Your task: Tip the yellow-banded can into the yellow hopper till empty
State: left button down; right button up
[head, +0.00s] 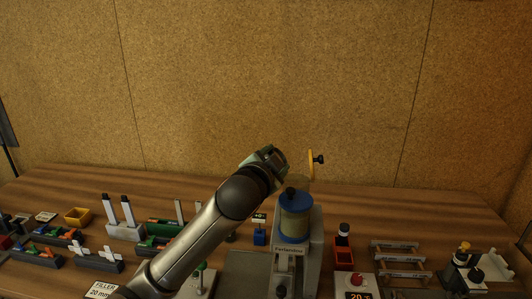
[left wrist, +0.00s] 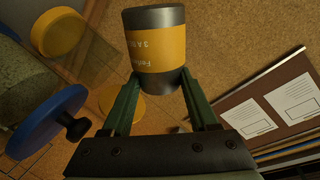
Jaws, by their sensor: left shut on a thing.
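The yellow-banded can (left wrist: 158,50), dark grey at both ends, is between the green fingers of my left gripper (left wrist: 158,90) in the left wrist view. Its printed label reads upside down there. My left gripper (head: 268,158) is shut on it, raised above the bench; in the head view my own arm hides the can. A yellow round part (left wrist: 58,33) with a see-through wall, apparently the yellow hopper, is left of the can. A yellow disc (head: 310,165) with a black knob stands edge-on in the head view. I cannot see whether anything is in the can. My right gripper is not in view.
A hopper with a blue lid (head: 292,194) and pale contents sits on a grey machine (head: 310,262) close beside my left arm. Its blue lid also shows in the left wrist view (left wrist: 40,128).

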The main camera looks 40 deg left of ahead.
pick_arm(q)
jog(key=m, duration=0.2)
jog(key=w+d+m+g+y, duration=0.1)
jog(key=m, duration=0.1)
jog(key=d+m+g+y, duration=0.1)
jog(key=m, duration=0.1)
jog(key=shift+w+d+r, duration=0.2)
jog(key=shift+w+r, duration=0.1)
jog(key=m, duration=0.2)
jog(key=m+y, duration=0.1)
jog(key=shift+m+g+y, duration=0.3)
jog(key=shift+m, duration=0.1)
jog(key=shift+d+f, duration=0.1)
dwell(4.8)
